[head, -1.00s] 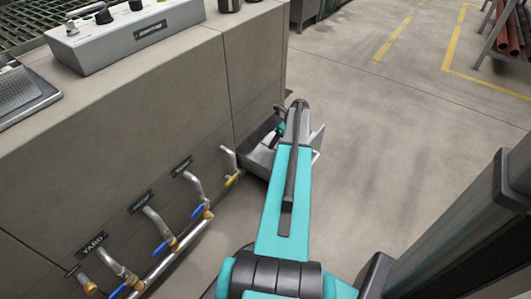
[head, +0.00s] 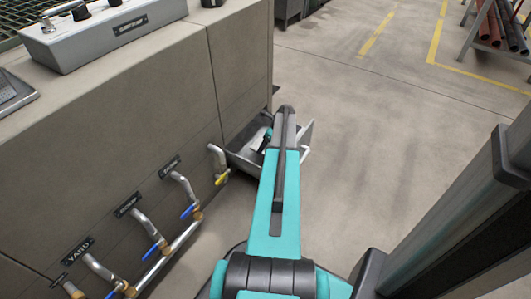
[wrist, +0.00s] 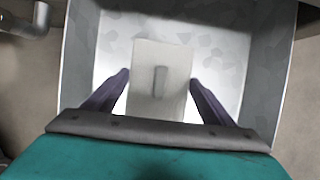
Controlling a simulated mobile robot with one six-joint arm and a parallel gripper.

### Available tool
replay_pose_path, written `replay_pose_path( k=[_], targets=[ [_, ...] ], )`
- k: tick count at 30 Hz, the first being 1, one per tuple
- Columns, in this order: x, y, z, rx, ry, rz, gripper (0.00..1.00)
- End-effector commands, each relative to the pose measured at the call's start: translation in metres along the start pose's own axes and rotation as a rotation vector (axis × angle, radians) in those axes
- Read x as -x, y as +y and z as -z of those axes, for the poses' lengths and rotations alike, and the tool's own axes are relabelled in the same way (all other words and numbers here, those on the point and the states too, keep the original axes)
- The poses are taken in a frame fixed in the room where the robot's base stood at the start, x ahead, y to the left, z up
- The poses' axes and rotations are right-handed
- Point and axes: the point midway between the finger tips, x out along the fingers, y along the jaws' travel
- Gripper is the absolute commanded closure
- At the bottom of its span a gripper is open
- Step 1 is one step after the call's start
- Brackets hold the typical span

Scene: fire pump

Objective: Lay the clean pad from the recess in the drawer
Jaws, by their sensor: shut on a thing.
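The open drawer (head: 303,141) juts from the end of the grey-brown cabinet in the head view. In the wrist view its pale metal walls (wrist: 255,60) surround the space below my gripper (wrist: 160,78). The clean pad (wrist: 146,58), a pale rectangular plate with a small grey upright grip in its middle, is between my two dark fingers. My gripper is shut on the pad, over the drawer. I cannot tell whether the pad touches the drawer floor. In the head view my arm hides most of the gripper and part of the drawer. The recess cannot be made out.
Pipes with blue-handled valves (head: 188,211) and a yellow-handled valve (head: 221,178) stick out of the cabinet front, left of the arm. A control box (head: 105,33) sits on the cabinet top (head: 165,50). Open floor (head: 390,140) lies to the right.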

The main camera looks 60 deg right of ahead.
Motion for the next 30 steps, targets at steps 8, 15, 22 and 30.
replay_pose_path(
  k=[8,15,22,30],
  targets=[
    [-0.003,0.0,0.001,0.001,-0.001,0.001,0.44],
    [-0.012,0.0,0.004,0.001,0.0,0.0,0.44],
    [-0.04,0.0,0.015,0.001,0.0,-0.001,0.44],
    [-0.05,0.0,0.019,0.002,0.0,0.0,0.44]
  ],
)
